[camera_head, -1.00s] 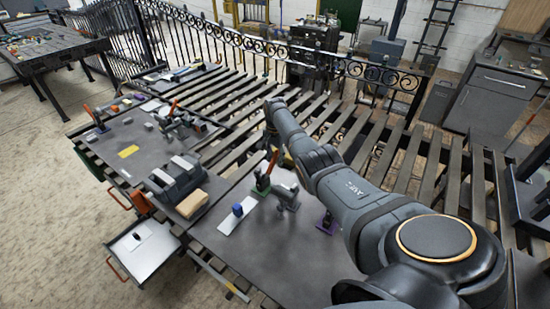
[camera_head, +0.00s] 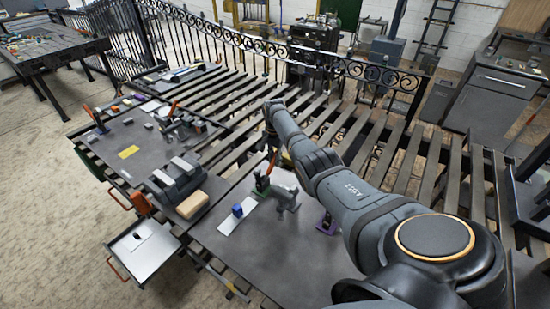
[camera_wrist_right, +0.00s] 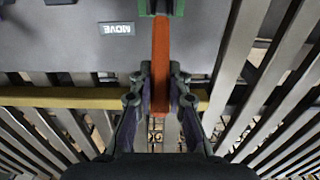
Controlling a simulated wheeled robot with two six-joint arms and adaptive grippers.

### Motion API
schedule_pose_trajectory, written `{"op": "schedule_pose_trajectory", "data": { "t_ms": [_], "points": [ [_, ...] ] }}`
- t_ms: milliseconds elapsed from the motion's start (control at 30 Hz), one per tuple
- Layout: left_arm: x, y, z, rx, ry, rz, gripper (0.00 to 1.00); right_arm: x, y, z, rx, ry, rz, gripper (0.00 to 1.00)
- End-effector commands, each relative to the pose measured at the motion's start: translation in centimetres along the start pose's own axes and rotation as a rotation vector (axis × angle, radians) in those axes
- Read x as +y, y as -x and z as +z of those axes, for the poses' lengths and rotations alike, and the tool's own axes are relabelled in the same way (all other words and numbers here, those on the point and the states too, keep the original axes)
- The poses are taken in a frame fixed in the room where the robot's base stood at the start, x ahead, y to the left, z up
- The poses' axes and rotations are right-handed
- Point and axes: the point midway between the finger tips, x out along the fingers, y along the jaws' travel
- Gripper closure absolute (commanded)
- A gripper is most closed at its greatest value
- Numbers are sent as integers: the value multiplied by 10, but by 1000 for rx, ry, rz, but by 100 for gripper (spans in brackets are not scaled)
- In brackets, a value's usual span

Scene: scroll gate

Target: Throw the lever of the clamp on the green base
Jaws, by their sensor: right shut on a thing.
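The clamp on the green base (camera_head: 262,186) stands at the back edge of the near work plate (camera_head: 290,255). Its orange-red lever (camera_wrist_right: 161,55) points toward me in the right wrist view, running out from the green part (camera_wrist_right: 166,8) at the top. My right gripper (camera_wrist_right: 160,98) is shut on the lever, with one finger on each side. In the head view my right arm comes in from the right, and its gripper (camera_head: 271,150) is partly hidden above the green base. My left gripper is not in view.
A grey fixture (camera_head: 286,192) stands right beside the clamp. A blue block (camera_head: 237,210) sits on a white strip (camera_head: 231,221) to the left. A purple-based piece (camera_head: 327,222) is to the right. Slatted bars (camera_head: 385,155) lie behind. The plate's front is clear.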

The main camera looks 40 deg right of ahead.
Motion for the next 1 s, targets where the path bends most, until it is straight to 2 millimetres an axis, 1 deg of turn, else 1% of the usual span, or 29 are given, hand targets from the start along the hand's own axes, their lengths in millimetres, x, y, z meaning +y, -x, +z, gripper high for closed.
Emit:
{"op": "schedule_pose_trajectory", "data": {
  "t_ms": [33,167,300,433,500,600,800,1000],
  "points": [
    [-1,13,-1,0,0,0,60,0,7,1,13,1,1,100],
    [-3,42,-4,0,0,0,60,0,16,6,66,3,2,100],
    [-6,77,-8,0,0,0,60,0,22,13,153,4,1,100],
    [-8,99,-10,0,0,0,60,0,24,20,252,4,0,100],
    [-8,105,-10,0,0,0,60,0,24,25,305,4,-1,100],
    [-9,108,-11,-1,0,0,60,0,23,31,378,2,-3,100],
    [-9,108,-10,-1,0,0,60,-1,24,40,498,1,-3,100],
    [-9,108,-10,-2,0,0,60,-1,26,46,572,0,-3,100]
  ]
}}
